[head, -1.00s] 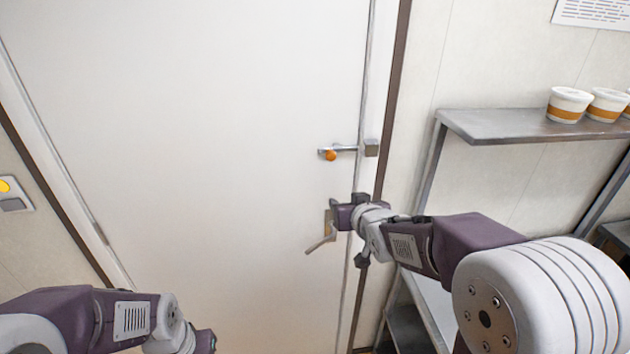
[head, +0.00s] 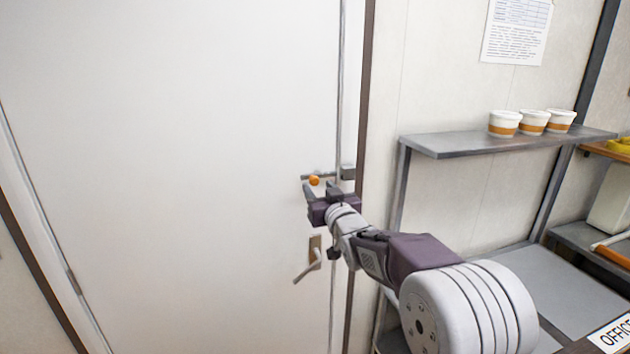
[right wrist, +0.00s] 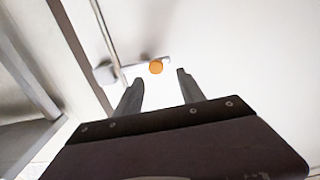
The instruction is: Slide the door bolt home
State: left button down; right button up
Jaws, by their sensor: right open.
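The door bolt is a metal slide with an orange knob (head: 314,181) on the white door (head: 200,150). A grey keeper block (head: 347,172) sits on the frame to its right. My right gripper (head: 320,190) is open at the bolt, its fingers pointing at the door. In the right wrist view the orange knob (right wrist: 156,67) shows between and just beyond the two fingertips (right wrist: 161,78), and the keeper (right wrist: 105,72) is to the left. I cannot tell whether a finger touches the knob. The fingers partly hide the bolt in the head view. My left gripper is out of view.
A lever door handle (head: 310,265) is below the bolt, close under my right wrist. A metal shelf (head: 450,144) with white-and-orange tubs (head: 533,122) stands to the right. The door's left side is clear.

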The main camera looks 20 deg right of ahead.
aim_at(315, 182)
jog(key=w, duration=0.3)
jog(key=w+p, duration=0.1)
jog(key=shift+w+d+f, duration=0.25)
jog(key=shift+w+d, duration=0.05)
jog(key=shift+d, duration=0.05)
jog(key=shift+s+a+r, duration=0.15)
jog(key=shift+s+a, duration=0.05)
jog(key=shift+d, duration=0.1)
grip_shut()
dwell(0.7)
